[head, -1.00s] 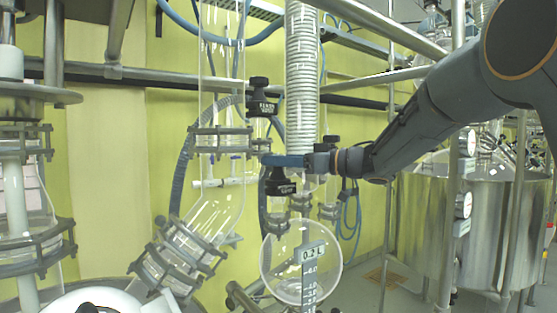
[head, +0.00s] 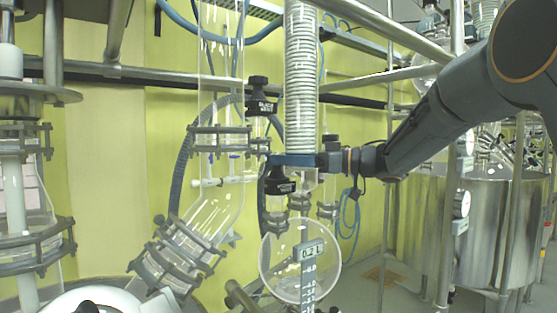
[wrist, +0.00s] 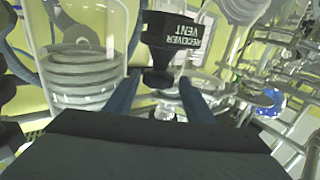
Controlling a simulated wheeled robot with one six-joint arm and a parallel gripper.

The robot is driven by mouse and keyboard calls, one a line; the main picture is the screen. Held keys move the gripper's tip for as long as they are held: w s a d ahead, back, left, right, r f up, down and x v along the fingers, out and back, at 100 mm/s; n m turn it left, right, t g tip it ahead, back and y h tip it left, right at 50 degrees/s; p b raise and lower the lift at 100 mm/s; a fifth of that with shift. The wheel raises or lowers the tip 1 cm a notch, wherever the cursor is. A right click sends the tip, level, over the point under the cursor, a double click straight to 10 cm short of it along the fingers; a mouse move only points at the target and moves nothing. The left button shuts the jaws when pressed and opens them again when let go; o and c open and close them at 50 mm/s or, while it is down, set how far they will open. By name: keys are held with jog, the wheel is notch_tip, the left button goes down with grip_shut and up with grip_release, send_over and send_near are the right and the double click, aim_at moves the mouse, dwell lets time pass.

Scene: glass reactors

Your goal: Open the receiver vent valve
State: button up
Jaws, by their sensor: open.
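The receiver vent valve (head: 280,187) is a black knob-topped part with a white label, near the middle of the head view. In the wrist view its label (wrist: 184,34) reads RECEIVER VENT upside down, with the black knob (wrist: 157,78) below it. My gripper (head: 273,160) reaches in from the right, its blue fingers level, by the top of this valve. In the wrist view my gripper (wrist: 160,82) is open, one finger on each side of the knob in the picture. I cannot tell whether the knob lies between the fingertips or just beyond them.
A similar black labelled valve (head: 261,105) stands just above. A round glass flask (head: 299,258) with a scale hangs below. Glass pipework (head: 217,110) stands at left, a steel tank (head: 418,225) at right.

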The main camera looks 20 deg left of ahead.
jog(key=d, duration=0.5)
jog(key=shift+s, duration=0.25)
